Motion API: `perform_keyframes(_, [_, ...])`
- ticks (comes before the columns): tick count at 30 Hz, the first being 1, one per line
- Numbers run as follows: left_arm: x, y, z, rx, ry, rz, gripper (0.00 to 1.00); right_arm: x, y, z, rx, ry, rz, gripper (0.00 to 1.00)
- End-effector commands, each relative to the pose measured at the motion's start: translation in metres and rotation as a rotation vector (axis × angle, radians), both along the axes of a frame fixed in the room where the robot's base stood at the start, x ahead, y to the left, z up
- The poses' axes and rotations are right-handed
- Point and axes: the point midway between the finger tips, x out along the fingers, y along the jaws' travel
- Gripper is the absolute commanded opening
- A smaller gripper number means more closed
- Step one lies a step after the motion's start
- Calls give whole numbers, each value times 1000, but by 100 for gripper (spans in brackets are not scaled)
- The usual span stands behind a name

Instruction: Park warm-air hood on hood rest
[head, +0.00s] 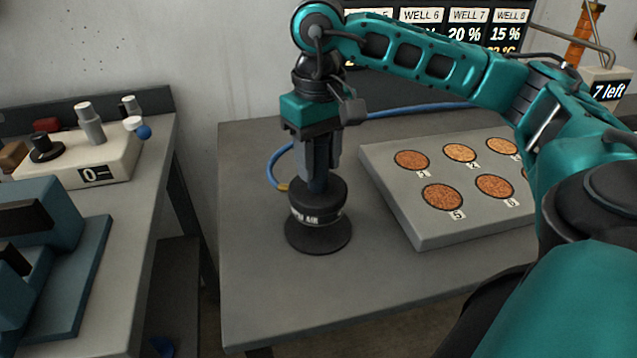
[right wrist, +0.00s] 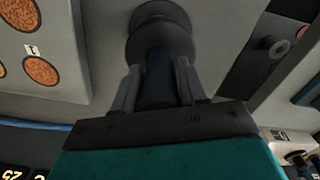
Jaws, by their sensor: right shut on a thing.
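The warm-air hood (head: 318,217) is a dark, bell-shaped piece with a flared base and a partly hidden white label. It stands upright at the left part of the grey table, on or just above its top; I cannot tell which. My right gripper (head: 319,178) points down and is shut on the hood's neck. In the right wrist view the hood (right wrist: 160,35) sits between the two fingers of the right gripper (right wrist: 160,85). A blue hose (head: 276,165) runs behind the hood. I cannot make out the hood rest for certain. My left gripper is not in view.
A grey block with numbered round wells (head: 430,225) lies right of the hood. A left bench (head: 150,190) holds a white device (head: 110,160) marked 0 and a blue-teal machine (head: 50,240). A gap separates bench and table. The table front is clear.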

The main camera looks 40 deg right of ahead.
Motion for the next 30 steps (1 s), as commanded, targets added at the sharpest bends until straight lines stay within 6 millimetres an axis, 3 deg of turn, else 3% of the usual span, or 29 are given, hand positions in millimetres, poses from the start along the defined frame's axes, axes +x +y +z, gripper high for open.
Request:
perform_keyframes(10, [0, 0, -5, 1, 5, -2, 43, 0, 0, -41, 1, 0, 1, 0])
perform_keyframes(23, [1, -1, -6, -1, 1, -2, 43, 0, 0, -50, 1, -2, 1, 0])
perform_keyframes(24, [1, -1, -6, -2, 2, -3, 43, 0, 0, -50, 0, 0, 1, 43])
perform_keyframes(30, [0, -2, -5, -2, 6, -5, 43, 0, 0, -49, 0, 0, 1, 62])
